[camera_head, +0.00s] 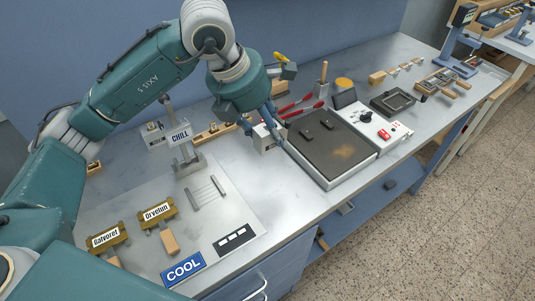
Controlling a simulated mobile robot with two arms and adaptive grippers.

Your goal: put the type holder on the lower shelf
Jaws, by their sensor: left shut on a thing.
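My left gripper (271,124) points down over the bench, just left of the hot plate. It is shut on a small pale block (262,140), partly hidden by the fingers; I cannot tell whether this is a type holder. Two brass type holders with wooden handles lie at the front left, labelled Galvoret (105,238) and Orvelun (157,211). The lower shelf (375,203) is the blue board under the bench, partly hidden by the bench top. My right gripper is not in view.
The hot plate (335,148) has a white control box (372,126) with a red switch. Red-handled tools (299,105) lie behind it. A CHILL stand (183,140) and a COOL sign (183,269) are at left.

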